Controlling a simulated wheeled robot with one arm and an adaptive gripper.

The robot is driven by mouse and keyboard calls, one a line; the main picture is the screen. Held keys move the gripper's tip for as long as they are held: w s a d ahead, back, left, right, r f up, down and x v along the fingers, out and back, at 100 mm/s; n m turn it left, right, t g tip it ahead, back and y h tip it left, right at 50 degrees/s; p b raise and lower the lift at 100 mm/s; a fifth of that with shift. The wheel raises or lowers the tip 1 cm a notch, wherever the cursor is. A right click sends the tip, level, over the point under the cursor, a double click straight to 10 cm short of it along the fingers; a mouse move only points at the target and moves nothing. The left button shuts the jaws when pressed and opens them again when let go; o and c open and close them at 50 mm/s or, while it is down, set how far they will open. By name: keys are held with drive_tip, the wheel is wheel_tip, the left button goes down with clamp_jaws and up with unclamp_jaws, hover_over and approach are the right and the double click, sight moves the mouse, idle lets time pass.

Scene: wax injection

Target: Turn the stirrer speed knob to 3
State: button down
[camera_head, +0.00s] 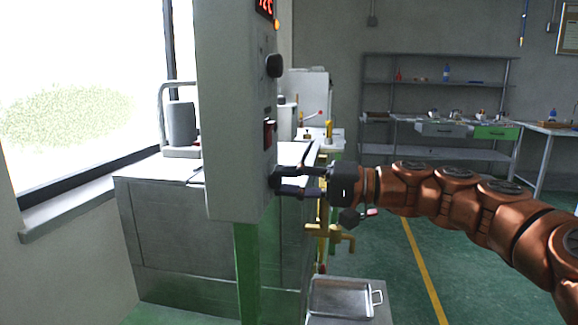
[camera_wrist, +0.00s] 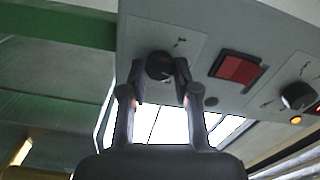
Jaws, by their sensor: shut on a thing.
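The control box (camera_head: 233,110) stands upright at centre-left in the head view. Its lowest black knob (camera_wrist: 159,66) shows in the wrist view between the two fingers of my gripper (camera_wrist: 163,80). In the head view my gripper (camera_head: 281,181) reaches the lower part of the panel from the right, with its fingers at this knob. The gripper is shut on the knob. Small markings lie beside the knob but are too small to read, so I cannot tell its setting. A second black knob (camera_head: 274,66) sits higher on the panel, also seen in the wrist view (camera_wrist: 298,96).
A red switch (camera_head: 269,132) sits between the two knobs. A red digital display (camera_head: 265,7) is at the top. Below my gripper are a yellow tap (camera_head: 338,234) and a metal tray (camera_head: 341,299). Shelves (camera_head: 435,82) stand at the back; green floor is open at right.

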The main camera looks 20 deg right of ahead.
drive_tip(key=m+p, duration=0.5)
drive_tip(key=m, duration=0.1)
drive_tip(key=shift+r+p, duration=0.15)
drive_tip(key=shift+p, duration=0.15)
drive_tip(key=shift+f+m+p, duration=0.2)
drive_tip(key=shift+m+p, duration=1)
drive_tip(key=shift+m, duration=0.4)
drive_tip(key=c, duration=0.9)
unclamp_jaws()
drive_tip(key=shift+o, duration=0.2)
drive_tip(key=shift+f, duration=0.1)
drive_tip(key=v, duration=1.2)
